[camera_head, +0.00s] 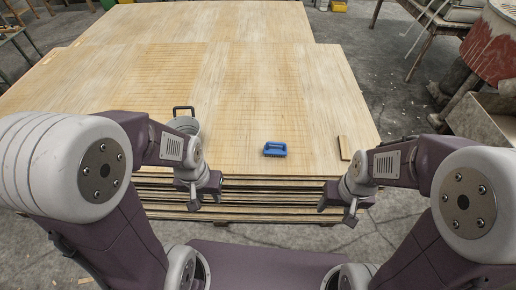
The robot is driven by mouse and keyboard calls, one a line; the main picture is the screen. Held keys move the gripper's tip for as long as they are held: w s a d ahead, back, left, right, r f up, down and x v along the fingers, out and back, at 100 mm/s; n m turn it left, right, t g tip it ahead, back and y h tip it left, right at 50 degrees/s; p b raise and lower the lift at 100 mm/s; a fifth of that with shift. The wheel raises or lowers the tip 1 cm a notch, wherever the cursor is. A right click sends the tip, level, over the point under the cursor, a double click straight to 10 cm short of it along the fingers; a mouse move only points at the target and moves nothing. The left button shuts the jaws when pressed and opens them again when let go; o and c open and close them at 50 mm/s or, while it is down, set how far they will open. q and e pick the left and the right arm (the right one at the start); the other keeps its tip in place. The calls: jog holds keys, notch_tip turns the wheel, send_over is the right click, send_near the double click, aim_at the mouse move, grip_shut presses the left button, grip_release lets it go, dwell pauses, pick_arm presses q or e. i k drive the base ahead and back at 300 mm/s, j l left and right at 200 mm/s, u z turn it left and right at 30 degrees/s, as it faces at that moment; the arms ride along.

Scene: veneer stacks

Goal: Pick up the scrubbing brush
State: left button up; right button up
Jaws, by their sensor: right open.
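The scrubbing brush (275,149) is blue and lies on the veneer stack (250,90), near its front edge and a little right of the middle. My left gripper (205,199) hangs at the front edge of the stack, to the left of the brush and apart from it. Its jaw opening is too small to make out. My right gripper (336,211) is open and empty in front of the stack's edge, to the right of the brush and nearer to me.
A grey container with a dark handle (183,112) stands on the stack, partly behind my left arm. A small wooden piece (344,148) lies right of the brush. The sheet around the brush is clear. A table (440,25) stands at the back right.

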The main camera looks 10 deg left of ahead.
aim_at(270, 147)
jog(key=u, duration=5.15)
jog(key=z, duration=5.15)
jog(key=i+l+u, duration=0.15)
jog(key=l+u, duration=0.35)
jog(key=i+l+u, duration=0.1)
jog(key=l+u, duration=0.2)
jog(key=u, duration=0.15)
jog(key=l+u, duration=0.5)
jog(key=k+l+u, duration=0.1)
jog(key=l+u, duration=0.35)
jog(key=k+l+u, duration=0.1)
jog(key=l+u, duration=0.2)
jog(key=u, duration=0.2)
